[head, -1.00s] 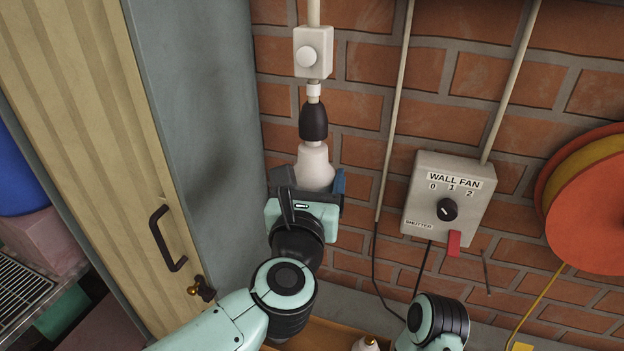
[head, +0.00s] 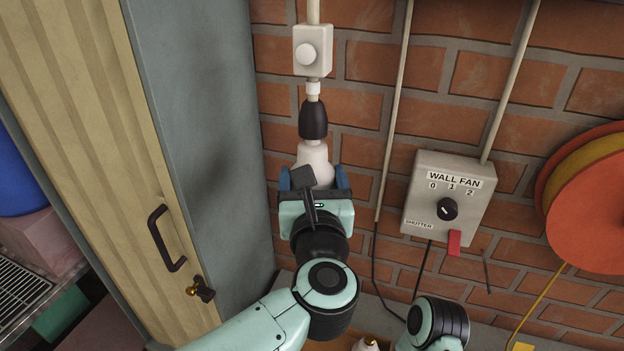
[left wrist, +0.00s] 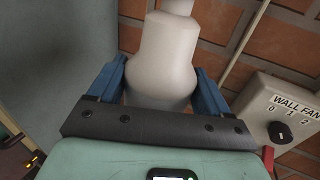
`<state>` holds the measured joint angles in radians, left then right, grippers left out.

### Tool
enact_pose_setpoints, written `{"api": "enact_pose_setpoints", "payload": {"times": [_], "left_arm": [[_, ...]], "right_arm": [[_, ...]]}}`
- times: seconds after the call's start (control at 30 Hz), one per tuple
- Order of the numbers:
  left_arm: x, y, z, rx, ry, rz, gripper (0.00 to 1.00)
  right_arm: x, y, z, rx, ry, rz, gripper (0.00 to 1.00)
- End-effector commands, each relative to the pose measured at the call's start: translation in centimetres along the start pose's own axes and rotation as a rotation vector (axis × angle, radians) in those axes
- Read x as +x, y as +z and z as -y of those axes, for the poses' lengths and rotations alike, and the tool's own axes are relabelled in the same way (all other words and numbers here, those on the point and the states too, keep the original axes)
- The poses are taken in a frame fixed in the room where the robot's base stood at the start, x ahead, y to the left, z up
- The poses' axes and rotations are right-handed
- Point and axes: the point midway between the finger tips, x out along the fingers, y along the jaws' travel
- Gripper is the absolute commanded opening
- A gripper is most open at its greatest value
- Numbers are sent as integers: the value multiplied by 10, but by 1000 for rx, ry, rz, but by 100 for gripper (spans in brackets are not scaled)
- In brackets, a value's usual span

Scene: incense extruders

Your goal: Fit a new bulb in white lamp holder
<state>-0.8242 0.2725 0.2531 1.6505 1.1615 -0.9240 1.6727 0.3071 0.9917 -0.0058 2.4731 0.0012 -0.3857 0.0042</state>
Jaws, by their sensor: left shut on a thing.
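The holder shows black rather than white. The bulb's top meets the holder's lower end; whether it is seated inside, I cannot tell. My left gripper (head: 315,180) is shut on the wide lower part of the bulb from below. In the left wrist view the bulb (left wrist: 163,60) sits between the two blue fingers. A second pale bulb-like thing (head: 366,344) shows at the bottom edge. My right gripper is out of view; only part of my right arm shows.
A white switch box (head: 313,50) is above the holder. A grey wall fan box (head: 440,196) and an orange reel (head: 590,205) are to the right. A grey cabinet side (head: 195,130) stands close to the left. Thin cables run down the wall.

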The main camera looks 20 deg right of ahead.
Motion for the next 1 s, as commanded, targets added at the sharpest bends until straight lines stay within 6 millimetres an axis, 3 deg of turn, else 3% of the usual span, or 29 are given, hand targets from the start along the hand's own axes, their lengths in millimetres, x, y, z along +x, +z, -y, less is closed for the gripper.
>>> {"api": "enact_pose_setpoints", "payload": {"times": [0.07,0.1,0.17,0.43,0.57,1.0], "left_arm": [[0,1,0,-1,24,2,47],[0,1,0,-1,27,2,82],[0,1,-1,-1,25,2,100],[-2,0,0,-1,24,2,100],[-15,-1,0,-3,24,1,100],[-108,-1,2,-2,23,3,100]], "right_arm": [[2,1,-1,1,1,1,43],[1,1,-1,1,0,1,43],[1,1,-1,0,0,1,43],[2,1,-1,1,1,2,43],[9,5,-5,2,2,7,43],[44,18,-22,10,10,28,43]]}}
